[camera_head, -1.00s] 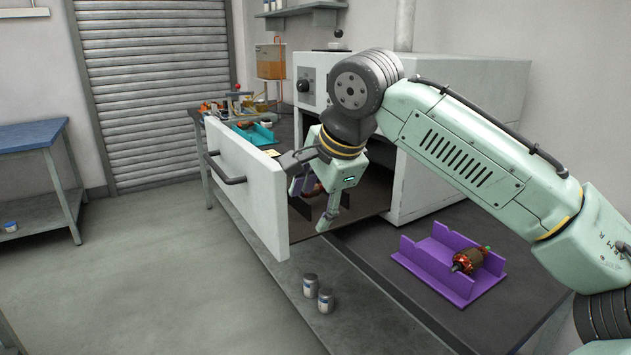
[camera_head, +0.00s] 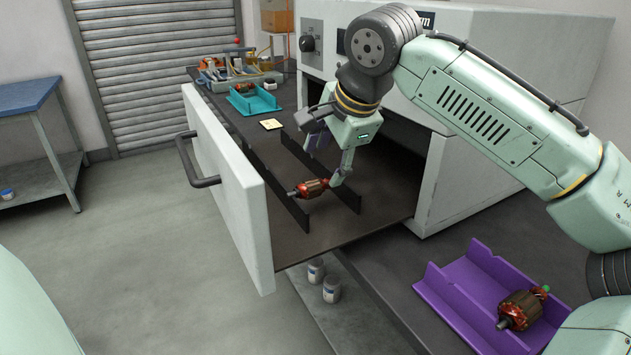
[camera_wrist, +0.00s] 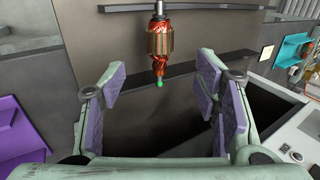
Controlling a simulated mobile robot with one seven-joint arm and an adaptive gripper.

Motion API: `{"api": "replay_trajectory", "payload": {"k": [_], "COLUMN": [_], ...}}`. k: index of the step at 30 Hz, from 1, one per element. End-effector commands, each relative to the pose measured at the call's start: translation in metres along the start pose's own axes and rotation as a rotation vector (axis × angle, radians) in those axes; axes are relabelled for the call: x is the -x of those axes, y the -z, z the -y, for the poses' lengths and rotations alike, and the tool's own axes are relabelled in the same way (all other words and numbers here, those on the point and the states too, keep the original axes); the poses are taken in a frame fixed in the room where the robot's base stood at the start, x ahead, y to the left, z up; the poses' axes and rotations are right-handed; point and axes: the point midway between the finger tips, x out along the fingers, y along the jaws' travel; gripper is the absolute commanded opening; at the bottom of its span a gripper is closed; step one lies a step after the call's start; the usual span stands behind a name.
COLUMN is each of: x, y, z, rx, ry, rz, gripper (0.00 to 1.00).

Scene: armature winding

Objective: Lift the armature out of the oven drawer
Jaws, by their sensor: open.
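The armature (camera_head: 309,188), with copper-red windings and a metal shaft, lies across two dark rails in the pulled-out oven drawer (camera_head: 345,233). Its right end is partly hidden behind a finger of my gripper (camera_head: 325,168). In the wrist view the armature (camera_wrist: 159,45) lies beyond the fingertips, roughly centred between them, with its green-tipped end towards me. My gripper (camera_wrist: 155,95) is open with nothing between its purple-padded fingers. It is inside the drawer area, on the oven side of the armature.
A purple cradle (camera_head: 445,292) with another armature (camera_head: 520,309) stands at the lower right. The white drawer front (camera_head: 235,190) rises on the left, and the oven body (camera_head: 440,180) stands right of my gripper. A teal cradle (camera_head: 250,102) and two small jars (camera_head: 331,290) are nearby.

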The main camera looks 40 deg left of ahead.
Motion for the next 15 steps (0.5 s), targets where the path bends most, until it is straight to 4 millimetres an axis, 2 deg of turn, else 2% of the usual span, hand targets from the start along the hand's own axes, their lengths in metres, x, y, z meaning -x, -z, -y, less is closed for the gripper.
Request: {"api": "replay_trajectory", "payload": {"k": [6,11,15], "x": [-0.031,-0.042,-0.059], "y": [-0.001,-0.002,-0.006], "z": [0.0,0.0,0.001], "rx": [0.001,0.001,0.003], "ry": [-0.002,-0.002,-0.003], "rz": [0.001,0.0,-0.001], "gripper": [0.56,0.56,0.56]}}
